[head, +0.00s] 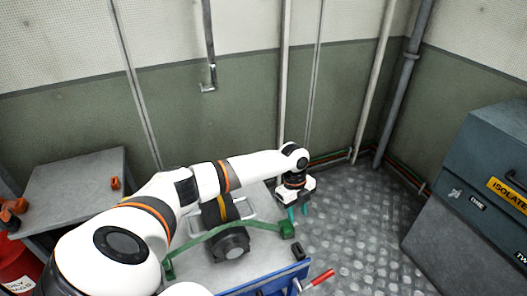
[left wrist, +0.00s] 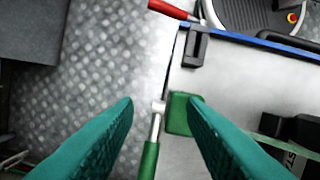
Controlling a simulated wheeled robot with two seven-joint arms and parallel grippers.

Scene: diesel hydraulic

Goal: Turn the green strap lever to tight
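The green strap lever (left wrist: 149,160) shows in the left wrist view as a green grip on a short silver rod, beside a green block (left wrist: 180,115) at the edge of the light cart top. In the head view the green block (head: 288,229) ends a green strap (head: 215,232) that runs over a dark machine. My left gripper (head: 298,211) is above the block's far side, pointing down. In the left wrist view its teal fingers (left wrist: 161,102) are apart, with the lever seen between them and nothing gripped. The lever is not clear in the head view. My right gripper is out of view.
A red-handled lever (head: 319,280) sticks out from the cart's blue edge (head: 265,283). The dark machine (head: 230,243) sits on the cart. A grey cabinet (head: 480,150) stands right, a small table (head: 75,185) left. The metal floor (head: 350,220) between cart and cabinet is clear.

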